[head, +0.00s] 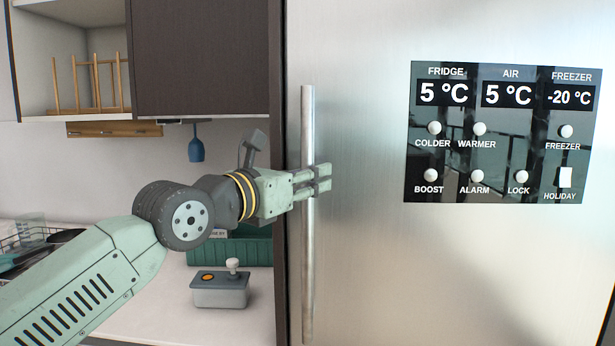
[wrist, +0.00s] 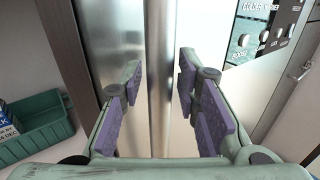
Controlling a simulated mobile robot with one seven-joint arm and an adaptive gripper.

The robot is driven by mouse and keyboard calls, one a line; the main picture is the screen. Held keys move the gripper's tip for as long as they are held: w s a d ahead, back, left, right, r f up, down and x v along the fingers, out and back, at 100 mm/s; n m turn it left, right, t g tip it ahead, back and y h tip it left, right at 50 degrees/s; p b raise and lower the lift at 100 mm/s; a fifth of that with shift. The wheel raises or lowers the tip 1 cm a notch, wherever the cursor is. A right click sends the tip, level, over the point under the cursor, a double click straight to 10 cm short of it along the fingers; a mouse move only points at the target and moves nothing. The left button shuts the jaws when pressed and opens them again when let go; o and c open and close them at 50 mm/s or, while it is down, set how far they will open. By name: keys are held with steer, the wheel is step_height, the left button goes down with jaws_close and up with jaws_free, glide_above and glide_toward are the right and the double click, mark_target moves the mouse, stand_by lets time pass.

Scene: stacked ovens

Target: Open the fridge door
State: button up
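The fridge door (head: 370,260) is a tall brushed-steel panel on the right of the head view and looks shut. Its handle (head: 308,250) is a long vertical steel bar near the door's left edge. My gripper (head: 322,180) reaches the bar from the left, at about its middle height. In the wrist view the handle (wrist: 161,90) runs between the two purple-padded fingers of my gripper (wrist: 160,85). The fingers stand apart, one on each side of the bar, with a narrow gap visible on both sides. Contact farther down is hard to tell.
A black control panel (head: 508,132) with displays and knobs is on the door. A dark cabinet (head: 200,55) hangs at upper left. Below it, a counter (head: 150,315) holds a grey box with a joystick (head: 220,290) and a green crate (wrist: 35,125).

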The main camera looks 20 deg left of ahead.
jaws_close()
stand_by(0.4)
steer(key=shift+s, duration=0.15)
